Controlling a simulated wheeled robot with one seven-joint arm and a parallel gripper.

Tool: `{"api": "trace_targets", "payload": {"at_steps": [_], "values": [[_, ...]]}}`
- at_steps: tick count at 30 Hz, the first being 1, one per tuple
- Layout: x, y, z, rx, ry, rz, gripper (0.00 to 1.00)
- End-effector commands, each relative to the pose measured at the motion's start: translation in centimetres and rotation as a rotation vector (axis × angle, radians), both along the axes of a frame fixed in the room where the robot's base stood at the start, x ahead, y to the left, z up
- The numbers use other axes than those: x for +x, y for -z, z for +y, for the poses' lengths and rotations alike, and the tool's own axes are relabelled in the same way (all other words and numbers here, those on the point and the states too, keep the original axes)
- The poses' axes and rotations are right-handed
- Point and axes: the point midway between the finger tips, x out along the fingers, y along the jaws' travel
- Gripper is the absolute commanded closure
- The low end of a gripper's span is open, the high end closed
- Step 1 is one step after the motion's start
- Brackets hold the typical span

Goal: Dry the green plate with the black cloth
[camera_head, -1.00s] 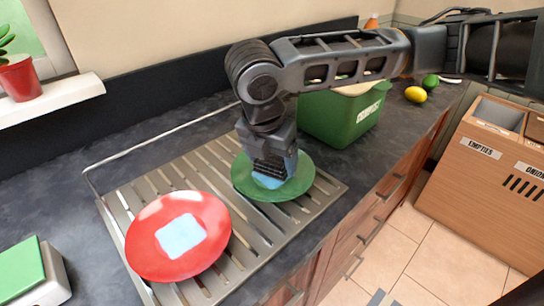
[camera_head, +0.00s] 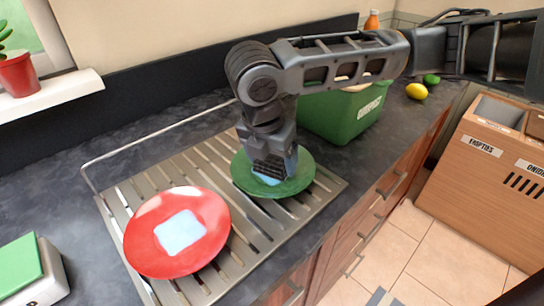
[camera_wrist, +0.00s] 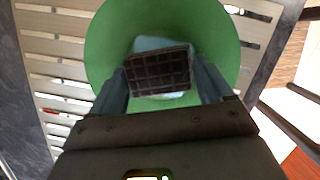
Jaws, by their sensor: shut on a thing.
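The green plate (camera_head: 300,180) lies on the right part of the metal drying rack, with a pale blue patch (camera_head: 267,179) on its middle. My gripper (camera_head: 275,160) points down over this plate. In the wrist view it is shut on a dark, grid-textured piece, which I take as the black cloth (camera_wrist: 158,70). The cloth is low over the patch and hides part of it; whether it touches the plate I cannot tell. The green plate also shows around the cloth in the wrist view (camera_wrist: 108,45).
A red plate (camera_head: 150,250) with a similar pale patch lies on the drying rack (camera_head: 222,135), left of the green plate. A green bin (camera_head: 345,118) stands close behind my gripper. A yellow fruit (camera_head: 416,91) and a green fruit (camera_head: 431,79) lie farther right. A wooden cabinet (camera_head: 480,190) stands at right.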

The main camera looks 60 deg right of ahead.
Motion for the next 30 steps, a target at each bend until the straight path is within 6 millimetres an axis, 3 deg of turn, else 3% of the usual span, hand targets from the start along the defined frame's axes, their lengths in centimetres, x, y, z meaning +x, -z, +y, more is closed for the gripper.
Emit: {"api": "trace_targets", "payload": {"at_steps": [8, 21, 30], "values": [[0.0, -0.1, 0.7, 0.000, -0.001, -0.001, 0.45], [0.0, 0.1, -0.9, -0.001, 0.001, 0.001, 0.45], [0.0, 0.0, 0.2, 0.002, -0.002, 0.001, 0.45]]}}
